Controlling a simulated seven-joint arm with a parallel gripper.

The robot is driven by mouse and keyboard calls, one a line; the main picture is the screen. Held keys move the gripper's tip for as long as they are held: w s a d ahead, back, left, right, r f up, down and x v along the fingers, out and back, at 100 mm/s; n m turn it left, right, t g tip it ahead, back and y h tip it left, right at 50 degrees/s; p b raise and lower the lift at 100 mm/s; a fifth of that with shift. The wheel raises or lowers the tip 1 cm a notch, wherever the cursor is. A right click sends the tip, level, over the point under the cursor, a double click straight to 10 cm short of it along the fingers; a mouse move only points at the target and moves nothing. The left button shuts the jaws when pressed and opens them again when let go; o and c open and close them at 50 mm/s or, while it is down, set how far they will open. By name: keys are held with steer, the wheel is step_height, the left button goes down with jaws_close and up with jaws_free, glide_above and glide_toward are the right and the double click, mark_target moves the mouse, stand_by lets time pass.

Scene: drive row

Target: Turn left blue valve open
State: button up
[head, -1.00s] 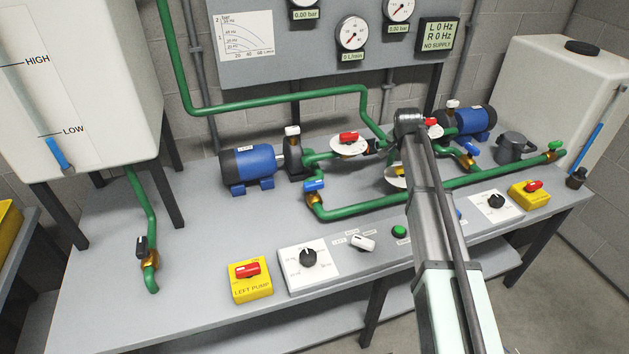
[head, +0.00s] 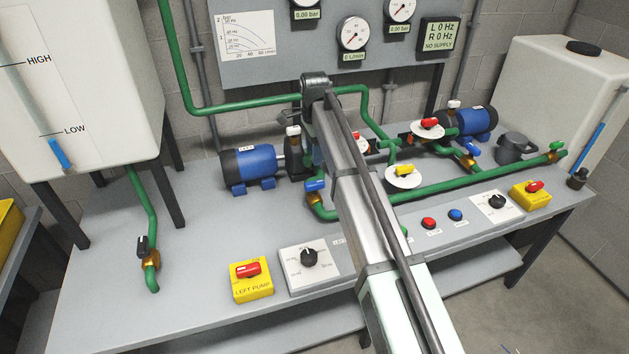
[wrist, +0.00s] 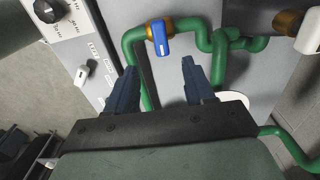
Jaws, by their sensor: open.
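The left blue valve (head: 315,186) has a blue handle on the green pipe, in front of the left pump. It shows just left of my arm in the head view. In the wrist view the blue handle (wrist: 160,40) appears to lie across the green pipe. My gripper (wrist: 158,72) is open, its two dark fingers apart and nothing between them. The handle shows beyond the fingertips, in line with the gap, and looks apart from them. In the head view my arm hides the fingers.
The left pump (head: 252,164) stands left of the valve. Green pipes (head: 440,191) run close around it. The red-handled yellow left pump switch (head: 250,280) and a black dial (head: 308,257) sit at the front.

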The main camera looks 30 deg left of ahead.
mark_target(315, 182)
step_height(315, 182, down, 12)
steer(key=shift+r, duration=0.2)
stand_by(0.4)
jaws_close()
stand_by(0.3)
